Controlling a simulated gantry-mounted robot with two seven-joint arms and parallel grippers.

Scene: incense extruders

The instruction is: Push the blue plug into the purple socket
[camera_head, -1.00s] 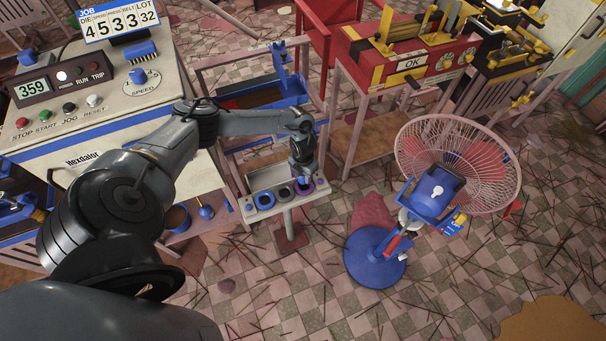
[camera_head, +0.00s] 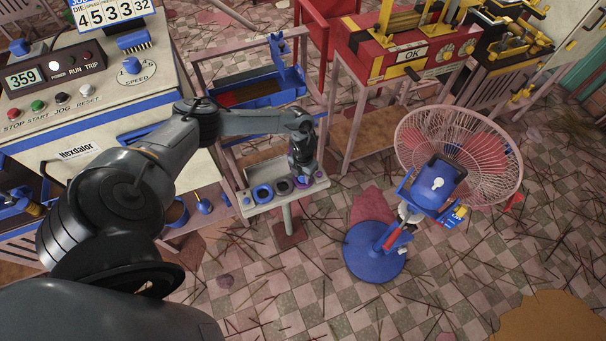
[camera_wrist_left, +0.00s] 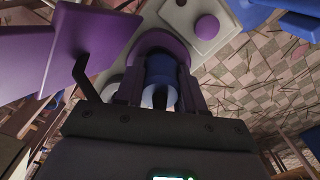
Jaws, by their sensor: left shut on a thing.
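My left gripper (camera_head: 303,172) points down over the right-hand end of the pale fixture plate. In the left wrist view (camera_wrist_left: 158,95) its two fingers are shut on the blue plug (camera_wrist_left: 162,66). The plug's far end meets the purple socket (camera_wrist_left: 150,40), which shows as a ring around it; how deep it sits I cannot tell. In the head view the purple socket (camera_head: 304,183) shows just below the gripper, and the plug is mostly hidden. My right gripper is not in view.
A dark socket (camera_head: 283,187) and a blue socket (camera_head: 262,193) are left of the purple one. A pink-caged fan (camera_head: 458,160) stands to the right, and a control console (camera_head: 75,100) to the left. Large purple plates (camera_wrist_left: 90,40) show at left in the wrist view.

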